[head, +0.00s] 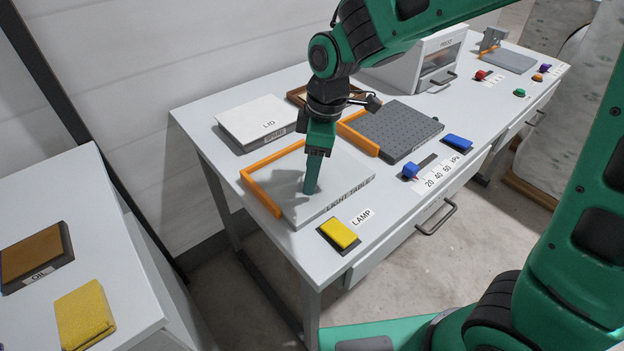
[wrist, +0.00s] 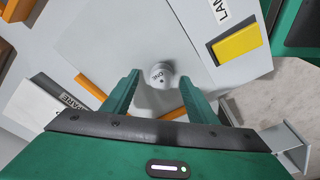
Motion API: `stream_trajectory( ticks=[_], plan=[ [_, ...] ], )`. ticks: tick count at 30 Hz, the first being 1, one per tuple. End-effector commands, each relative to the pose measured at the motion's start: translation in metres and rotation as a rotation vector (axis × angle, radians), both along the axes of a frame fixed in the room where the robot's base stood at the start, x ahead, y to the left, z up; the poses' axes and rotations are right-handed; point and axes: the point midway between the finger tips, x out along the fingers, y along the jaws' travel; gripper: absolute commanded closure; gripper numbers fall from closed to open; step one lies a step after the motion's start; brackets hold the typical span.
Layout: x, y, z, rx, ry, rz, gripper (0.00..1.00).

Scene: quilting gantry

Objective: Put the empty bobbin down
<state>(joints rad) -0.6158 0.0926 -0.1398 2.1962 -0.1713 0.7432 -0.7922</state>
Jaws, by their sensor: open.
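My gripper (head: 310,188) points down over the grey light table (head: 345,181), its fingertips low near the table's surface. In the wrist view my gripper (wrist: 159,84) is open, with one finger on each side of a small pale round piece (wrist: 161,72). The piece has dark lettering that looks like "ONE" on its top; I take it to be the bobbin. It appears to stand on the light table, with gaps between it and both fingers. In the head view the fingers hide it.
An orange edge strip (head: 261,194) borders the light table. A yellow lamp switch (head: 340,233) sits in front. A box with a "LID" label (head: 258,118) stands behind left, a dark perforated plate (head: 392,131) to the right. Blue controls (head: 458,142) line the front edge.

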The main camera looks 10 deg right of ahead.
Motion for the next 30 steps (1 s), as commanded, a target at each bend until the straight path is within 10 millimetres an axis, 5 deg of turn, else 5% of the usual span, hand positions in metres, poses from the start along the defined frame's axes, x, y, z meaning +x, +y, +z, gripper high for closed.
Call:
stream_trajectory(
  ticks=[11,17,30],
  plan=[
    [0.0005,0.0016,-0.0114,0.000,-0.001,-0.001,0.47],
    [0.0005,0.0015,-0.0113,0.000,-0.001,-0.001,0.91],
    [0.0007,0.0018,-0.0050,0.001,-0.001,-0.001,0.94]
  ],
)
